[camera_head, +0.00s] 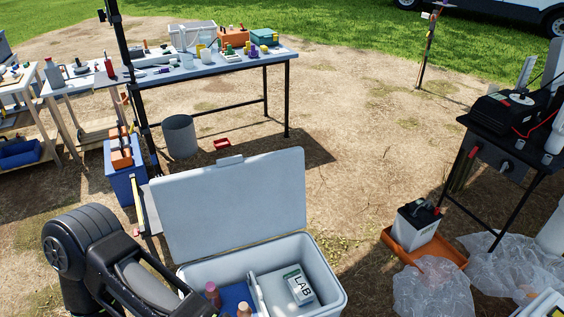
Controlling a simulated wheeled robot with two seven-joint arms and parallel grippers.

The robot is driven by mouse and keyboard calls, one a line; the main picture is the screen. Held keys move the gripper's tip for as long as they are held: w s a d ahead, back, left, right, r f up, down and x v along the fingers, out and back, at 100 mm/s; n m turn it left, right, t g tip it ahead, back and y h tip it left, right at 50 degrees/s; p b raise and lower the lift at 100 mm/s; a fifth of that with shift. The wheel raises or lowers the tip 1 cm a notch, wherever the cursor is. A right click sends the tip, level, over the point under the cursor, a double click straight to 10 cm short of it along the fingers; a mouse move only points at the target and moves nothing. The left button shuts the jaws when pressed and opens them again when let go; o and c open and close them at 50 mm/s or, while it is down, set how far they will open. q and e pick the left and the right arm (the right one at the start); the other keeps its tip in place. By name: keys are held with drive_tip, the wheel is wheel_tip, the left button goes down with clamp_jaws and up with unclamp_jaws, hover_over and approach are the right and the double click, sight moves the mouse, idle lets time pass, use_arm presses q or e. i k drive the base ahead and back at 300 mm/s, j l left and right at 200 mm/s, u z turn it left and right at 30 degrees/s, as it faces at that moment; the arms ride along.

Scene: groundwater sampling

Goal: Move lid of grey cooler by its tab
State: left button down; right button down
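The grey cooler (332,288) stands open on the ground at the bottom centre, its lower part cut off by the frame edge. Its lid (235,205) stands raised, leaning slightly back, with the tab (230,161) on its upper edge. Inside are a white box marked LAB (298,285), a blue item (235,296) and bottles with pinkish (212,293) and orange caps (244,309). My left arm comes in at the lower left, beside and in front of the cooler; its gripper is out of frame. My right gripper is not in view either.
A work table (225,68) with several items stands behind, a grey bucket (180,136) below it. A blue cooler (122,180) stands left. At right are a dark table (505,148), a battery in an orange tray (398,248) and plastic sheeting (432,288). Bare ground lies between.

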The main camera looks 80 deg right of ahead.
sight(236, 202)
drive_tip(key=l+z, duration=0.15)
drive_tip(key=z, duration=2.05)
